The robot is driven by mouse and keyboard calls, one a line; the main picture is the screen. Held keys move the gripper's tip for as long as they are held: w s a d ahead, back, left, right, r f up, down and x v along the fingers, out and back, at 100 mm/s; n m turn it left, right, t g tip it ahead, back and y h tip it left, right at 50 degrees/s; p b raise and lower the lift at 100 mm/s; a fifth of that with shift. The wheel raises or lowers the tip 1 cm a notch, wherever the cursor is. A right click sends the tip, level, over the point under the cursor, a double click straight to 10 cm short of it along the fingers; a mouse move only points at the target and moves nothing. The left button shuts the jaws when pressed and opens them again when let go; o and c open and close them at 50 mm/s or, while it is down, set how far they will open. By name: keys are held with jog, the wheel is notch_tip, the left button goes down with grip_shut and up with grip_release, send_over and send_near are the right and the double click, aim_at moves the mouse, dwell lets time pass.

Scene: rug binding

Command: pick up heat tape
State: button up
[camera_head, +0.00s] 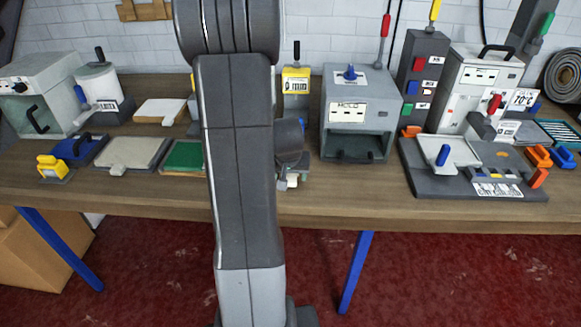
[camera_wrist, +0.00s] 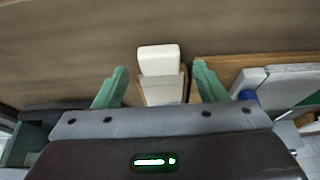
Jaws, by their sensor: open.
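My gripper (camera_wrist: 161,78) is open in the wrist view, with one green finger on each side of a small white-and-tan piece. The white end (camera_wrist: 159,59) of this piece points out past the fingertips over the wooden table. Its tan part (camera_wrist: 163,92) lies between the fingers, with a gap showing on both sides. It may be the heat tape, but no label on it can be read. In the head view, a small pale piece (camera_head: 292,181) shows under my gripper (camera_head: 289,165) near the table's front edge. My arm hides part of the table there.
A grey box machine (camera_head: 372,88) stands right of my gripper, with a yellow-fronted unit (camera_head: 295,80) behind. A green pad (camera_head: 185,157) and a pale board (camera_head: 130,152) lie left. A grey base plate (camera_head: 430,182) lies right. The front table strip (camera_head: 350,195) is clear.

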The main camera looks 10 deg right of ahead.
jog(key=shift+w+f, duration=0.15)
jog(key=shift+f, duration=0.3)
jog(key=shift+c, duration=0.4)
jog(key=c, duration=0.8)
jog(key=shift+o, duration=0.2)
